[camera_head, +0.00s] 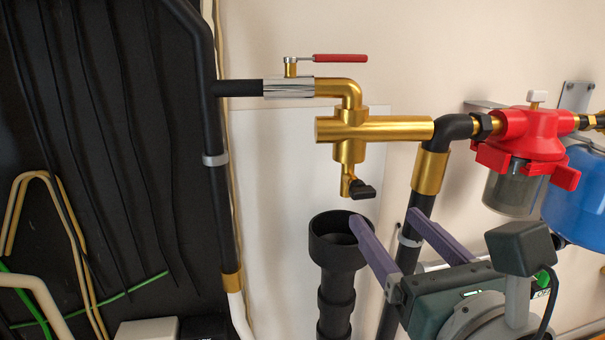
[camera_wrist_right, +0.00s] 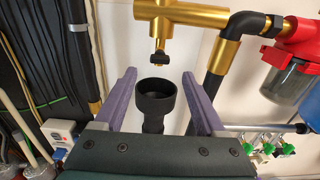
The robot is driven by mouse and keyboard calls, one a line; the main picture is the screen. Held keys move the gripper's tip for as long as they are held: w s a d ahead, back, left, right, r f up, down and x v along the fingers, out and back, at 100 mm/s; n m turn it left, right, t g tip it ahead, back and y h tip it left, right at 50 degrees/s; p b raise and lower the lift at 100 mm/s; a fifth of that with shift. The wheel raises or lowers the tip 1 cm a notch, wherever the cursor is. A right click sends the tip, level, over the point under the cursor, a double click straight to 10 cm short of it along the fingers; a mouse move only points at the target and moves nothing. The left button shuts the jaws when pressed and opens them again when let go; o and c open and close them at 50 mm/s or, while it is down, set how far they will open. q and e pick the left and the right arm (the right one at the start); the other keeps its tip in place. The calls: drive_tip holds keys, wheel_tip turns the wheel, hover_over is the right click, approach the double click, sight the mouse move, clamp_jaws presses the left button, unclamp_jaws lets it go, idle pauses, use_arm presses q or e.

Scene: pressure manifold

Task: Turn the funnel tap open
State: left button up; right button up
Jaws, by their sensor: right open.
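The funnel tap (camera_head: 362,190) is a small black handle on the brass outlet below the brass manifold body (camera_head: 375,128). It hangs above a black funnel (camera_head: 338,238) with an open top. In the right wrist view the tap (camera_wrist_right: 159,57) is dark and sits just beyond my fingertips, between them. My right gripper (camera_head: 387,218) is open, with two purple fingers apart and nothing between them. Its fingertips are lower than the tap, beside the funnel's rim. The right gripper also shows in the wrist view (camera_wrist_right: 159,75). My left gripper is not in view.
A red lever valve (camera_head: 338,58) sits on the upper pipe. A red filter head (camera_head: 530,135) with a clear bowl and a blue tank (camera_head: 580,195) stand at the right. Black pipes run vertically at left and behind my gripper. Green-handled valves (camera_wrist_right: 270,148) lie low right.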

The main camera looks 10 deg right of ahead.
sight(365, 196)
drive_tip(key=w, duration=0.9)
drive_tip(key=shift+a+b, duration=0.15)
drive_tip(key=shift+b, duration=0.2)
drive_tip(key=shift+s, duration=0.1)
clamp_jaws()
